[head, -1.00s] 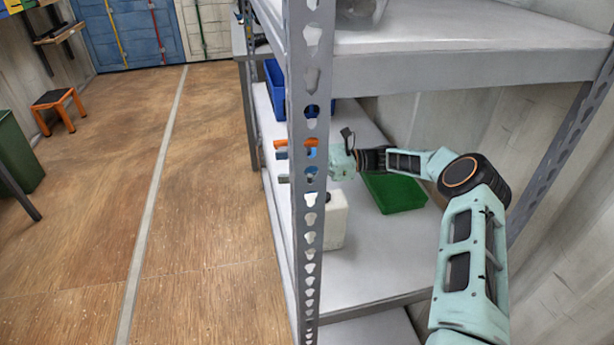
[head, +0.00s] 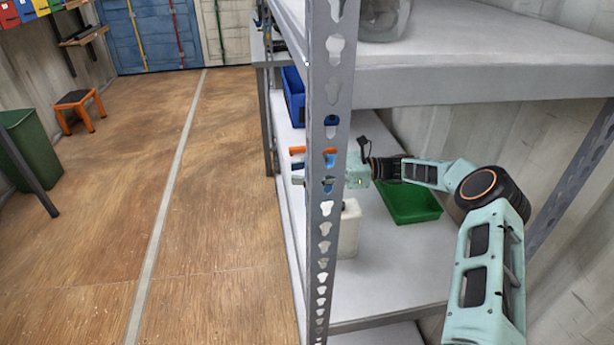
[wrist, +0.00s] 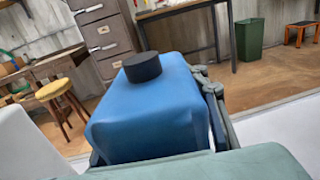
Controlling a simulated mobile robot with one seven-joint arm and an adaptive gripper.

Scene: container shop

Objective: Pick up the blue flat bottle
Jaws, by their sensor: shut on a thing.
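The blue flat bottle (wrist: 150,115) has a black round cap and fills the middle of the wrist view. My gripper (wrist: 155,120) is shut on it, with a finger showing along its right side and part of the other at its lower left. In the head view my gripper is partly hidden behind the shelf's front post. Only small patches of blue show there, through and beside the post. I cannot tell from these frames whether the bottle touches the shelf.
A perforated grey post (head: 325,230) stands in front of my gripper. On the shelf board (head: 395,265) are a white container (head: 349,230), a green tray (head: 412,212) and a blue bin (head: 293,97). An orange piece (head: 298,150) shows by the post. Another board (head: 480,75) is above.

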